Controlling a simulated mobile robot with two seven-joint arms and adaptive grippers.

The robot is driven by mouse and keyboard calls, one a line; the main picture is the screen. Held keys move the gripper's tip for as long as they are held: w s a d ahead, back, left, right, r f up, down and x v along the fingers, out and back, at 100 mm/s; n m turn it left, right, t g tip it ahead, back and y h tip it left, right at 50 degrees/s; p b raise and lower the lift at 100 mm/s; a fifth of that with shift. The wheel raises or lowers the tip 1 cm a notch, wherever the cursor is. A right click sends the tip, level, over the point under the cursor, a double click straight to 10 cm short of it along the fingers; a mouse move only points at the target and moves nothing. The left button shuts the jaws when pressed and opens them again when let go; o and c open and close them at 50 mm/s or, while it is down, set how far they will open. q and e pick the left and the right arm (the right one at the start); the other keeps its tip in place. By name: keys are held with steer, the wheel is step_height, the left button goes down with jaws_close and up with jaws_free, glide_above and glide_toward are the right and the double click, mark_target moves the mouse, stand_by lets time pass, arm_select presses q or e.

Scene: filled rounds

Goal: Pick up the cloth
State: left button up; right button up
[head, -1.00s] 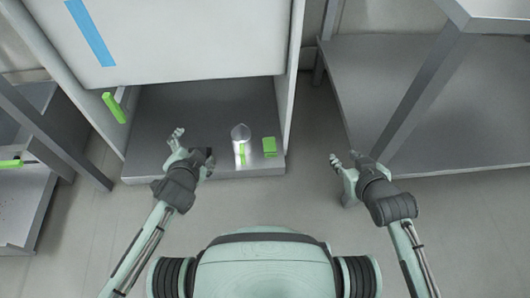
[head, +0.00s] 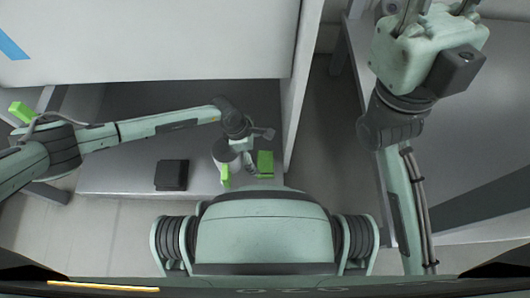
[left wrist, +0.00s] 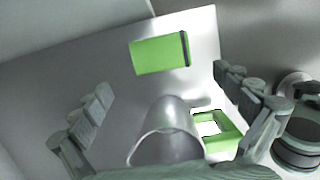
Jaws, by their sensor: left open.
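A green rectangular piece with a dark stripe (left wrist: 160,54) lies flat on the grey shelf; it also shows in the head view (head: 265,164). It may be the cloth. A dark folded-looking square (head: 171,175) lies on the shelf further left, and I cannot tell for sure which of the two is the cloth. My left gripper (head: 258,148) is open over the shelf beside the green piece; in the left wrist view its spread fingers (left wrist: 165,88) hold nothing. My right gripper (head: 432,10) is raised at the top right, its fingers partly cut off by the frame.
A metal cup (left wrist: 166,135) with a green handle (left wrist: 214,134) stands close below the left gripper, beside the green piece. A white panel (head: 160,45) overhangs the shelf, and an upright white wall (head: 303,85) closes its right side. A grey table (head: 490,130) is at the right.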

mark_target(265, 163)
arm_select(q)
steer(key=b+x, duration=0.1)
steer(key=x, duration=0.2)
steer(key=b+x, duration=0.2)
steer(key=x, duration=0.2)
steer(key=shift+s+d+f, duration=0.1)
steer(key=shift+s+d, duration=0.05)
steer(key=shift+d, duration=0.15)
steer(key=c, duration=1.1)
